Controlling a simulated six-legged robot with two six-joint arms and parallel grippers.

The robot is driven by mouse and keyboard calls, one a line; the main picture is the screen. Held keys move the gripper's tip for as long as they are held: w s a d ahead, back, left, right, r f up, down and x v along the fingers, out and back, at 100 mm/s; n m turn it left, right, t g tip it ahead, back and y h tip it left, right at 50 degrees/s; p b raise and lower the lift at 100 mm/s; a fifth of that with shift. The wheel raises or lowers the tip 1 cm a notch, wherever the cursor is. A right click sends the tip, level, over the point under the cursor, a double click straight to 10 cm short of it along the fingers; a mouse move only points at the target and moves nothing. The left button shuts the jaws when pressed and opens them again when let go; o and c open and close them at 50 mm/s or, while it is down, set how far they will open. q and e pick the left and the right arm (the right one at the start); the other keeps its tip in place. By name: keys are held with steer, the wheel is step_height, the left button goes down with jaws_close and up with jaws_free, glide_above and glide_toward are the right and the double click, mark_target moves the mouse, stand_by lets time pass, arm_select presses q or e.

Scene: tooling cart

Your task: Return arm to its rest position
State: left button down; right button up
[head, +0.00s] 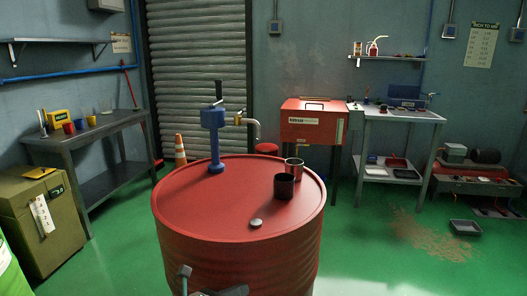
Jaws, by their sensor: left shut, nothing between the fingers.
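My left gripper (228,291) shows only in part as a dark shape at the bottom edge of the head view, in front of the red drum (240,252). It is shut and empty, apart from the items on the drum top. Most of it and its arm are cut off by the frame. My right gripper is not in view. On the drum lid stand a blue pump with a metal spout (214,135), a dark cup (284,187) and a shiny metal cup (295,168). A small round silver cap (256,223) lies near the lid's front.
A small blue-grey fitting (184,271) stands beside the gripper at the drum's front. An olive cabinet (60,235) and a grey workbench (95,132) are at left. A red parts washer (312,122) and a cart (400,116) stand behind.

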arm_select(q)
steer(key=s+a+f+n+g+y, duration=0.25)
steer(key=s+f+n, duration=0.45)
steer(key=f+n, duration=0.35)
steer(key=s+a+f+n+g+y, duration=0.1)
steer(key=s+f+n+y, duration=0.2)
steer(key=s+f+n, duration=0.5)
steer(key=s+f+n+g+y, duration=0.2)
steer(key=s+f+n+g, duration=0.1)
steer(key=s+f+n, duration=0.7)
steer(key=s+a+n+g, duration=0.25)
steer(key=s+n, duration=0.35)
steer(key=n, duration=0.8)
step_height(320, 180, up, 18)
steer(key=p, duration=1.7)
steer(key=shift+d+g+y, duration=0.25)
steer(key=shift+g+y, duration=0.05)
steer(key=shift+y, duration=0.15)
